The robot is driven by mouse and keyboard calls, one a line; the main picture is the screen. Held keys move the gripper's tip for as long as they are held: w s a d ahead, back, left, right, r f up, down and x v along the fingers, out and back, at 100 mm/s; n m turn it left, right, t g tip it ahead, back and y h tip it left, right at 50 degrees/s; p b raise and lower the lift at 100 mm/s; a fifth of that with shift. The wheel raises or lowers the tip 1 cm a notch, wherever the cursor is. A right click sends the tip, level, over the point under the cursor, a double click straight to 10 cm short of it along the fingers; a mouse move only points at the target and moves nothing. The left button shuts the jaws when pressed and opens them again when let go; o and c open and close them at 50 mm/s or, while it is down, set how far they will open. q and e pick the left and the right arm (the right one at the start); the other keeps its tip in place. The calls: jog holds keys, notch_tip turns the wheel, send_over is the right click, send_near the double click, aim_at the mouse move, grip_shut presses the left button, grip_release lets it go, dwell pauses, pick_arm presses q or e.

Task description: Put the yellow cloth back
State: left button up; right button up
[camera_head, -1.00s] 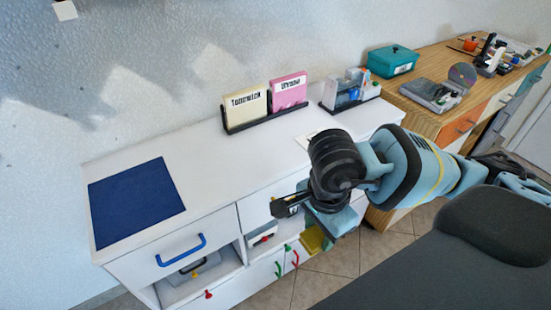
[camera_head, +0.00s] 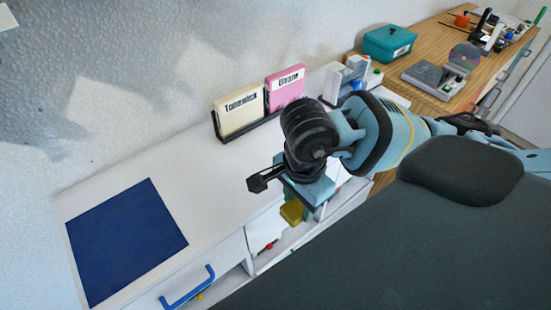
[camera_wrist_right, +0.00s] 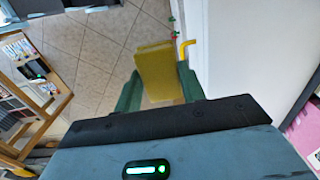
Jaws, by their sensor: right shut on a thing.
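The yellow cloth (camera_wrist_right: 157,72) looks like a folded, flat pad in the right wrist view. It sits between the two green fingers of my right gripper (camera_wrist_right: 160,90), which is shut on it. In the head view a small part of the yellow cloth (camera_head: 292,211) shows below my right wrist, in front of the white cabinet (camera_head: 165,160). The wrist hides most of the gripper there. The cloth hangs over the floor beside the cabinet front in the wrist view. My left gripper is not in view.
A dark blue mat (camera_head: 125,242) lies on the cabinet top, with clear surface around it. A cream case (camera_head: 240,110) and a pink case (camera_head: 285,88) stand in a black rack behind. A blue drawer handle (camera_head: 188,288) and a yellow handle (camera_wrist_right: 186,46) stick out.

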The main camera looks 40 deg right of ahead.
jog(key=shift+w+d, duration=0.15)
jog(key=shift+w, duration=0.05)
jog(key=w+d, duration=0.2)
jog(key=w, duration=0.2)
jog(key=w+d+f, duration=0.1)
jog(key=w+d, duration=0.1)
jog(key=w, duration=0.3)
jog(key=w+d, duration=0.2)
jog(key=w, duration=0.3)
jog(key=shift+w+f+p, duration=0.1)
jog(key=shift+f+p, duration=0.1)
jog(key=shift+p, duration=0.15)
jog(key=shift+f, duration=1.7)
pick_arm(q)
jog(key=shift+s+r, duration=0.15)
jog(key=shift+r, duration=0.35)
pick_arm(e)
jog(key=shift+f, duration=0.1)
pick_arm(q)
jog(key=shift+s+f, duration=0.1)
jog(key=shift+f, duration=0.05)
pick_arm(e)
jog(key=shift+f, duration=0.1)
jog(key=o, duration=0.9)
